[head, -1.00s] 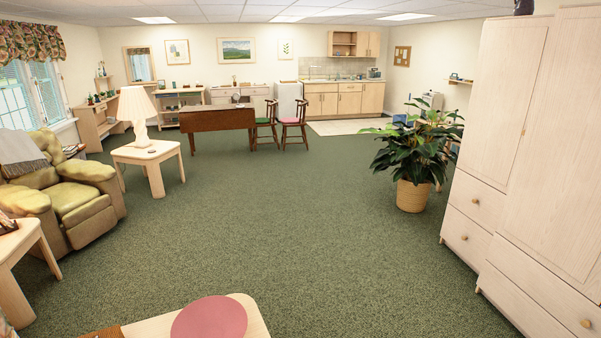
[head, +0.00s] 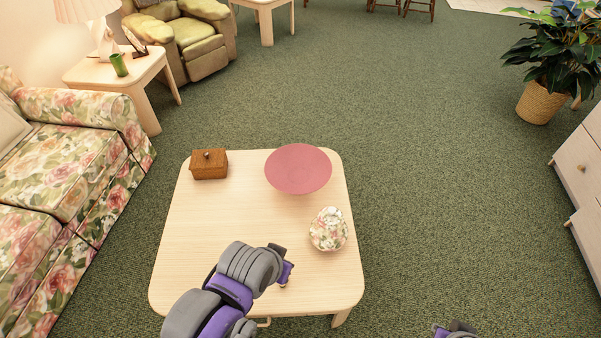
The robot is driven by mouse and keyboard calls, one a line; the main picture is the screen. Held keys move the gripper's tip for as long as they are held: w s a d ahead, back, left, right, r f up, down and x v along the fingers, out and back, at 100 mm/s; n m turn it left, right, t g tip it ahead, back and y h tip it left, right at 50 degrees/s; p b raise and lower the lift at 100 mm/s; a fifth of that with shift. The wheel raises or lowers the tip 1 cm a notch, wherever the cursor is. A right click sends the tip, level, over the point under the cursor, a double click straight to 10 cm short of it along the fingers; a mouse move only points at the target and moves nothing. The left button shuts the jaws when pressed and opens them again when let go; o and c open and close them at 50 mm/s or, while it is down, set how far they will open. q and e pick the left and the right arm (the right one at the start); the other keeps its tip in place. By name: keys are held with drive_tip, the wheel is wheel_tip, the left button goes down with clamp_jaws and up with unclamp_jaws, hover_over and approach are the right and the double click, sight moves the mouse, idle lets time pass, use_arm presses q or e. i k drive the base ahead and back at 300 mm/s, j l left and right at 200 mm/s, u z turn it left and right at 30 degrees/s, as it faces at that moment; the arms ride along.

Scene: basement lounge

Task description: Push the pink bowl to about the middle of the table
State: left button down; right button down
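The pink bowl (head: 298,168) sits near the far right corner of the light wooden table (head: 230,225), close to its far edge. My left arm reaches over the near part of the table. Its gripper (head: 284,282) is mostly hidden under the wrist, so its opening cannot be made out. It is toward me from the bowl and well apart from it. Only a small grey and purple piece of my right arm shows at the bottom edge, off the table to the right; its gripper is not seen.
A brown box (head: 209,164) sits at the far left corner. The middle of the tabletop is clear. A floral sofa (head: 60,170) is to the left.

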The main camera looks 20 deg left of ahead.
sight(297, 168)
drive_tip(key=i+l+z, duration=0.1)
drive_tip(key=l, duration=0.25)
drive_tip(key=i+l+z, duration=0.2)
drive_tip(key=i+l, duration=0.15)
drive_tip(key=l, duration=0.25)
drive_tip(key=i+l+z, duration=0.15)
drive_tip(key=i+l, duration=0.3)
drive_tip(key=i+l+z, duration=0.15)
drive_tip(key=i+l, duration=0.2)
drive_tip(key=i, duration=0.2)
drive_tip(key=i+u, duration=0.75)
drive_tip(key=i+l+u, duration=0.2)
drive_tip(key=i+u, duration=0.15)
drive_tip(key=i, duration=0.15)
drive_tip(key=i+j+u, duration=0.1)
drive_tip(key=i+u, duration=0.7)
drive_tip(key=i+l+u, duration=0.15)
drive_tip(key=i+u, duration=1.05)
drive_tip(key=k+j, duration=0.05)
drive_tip(key=k, duration=0.05)
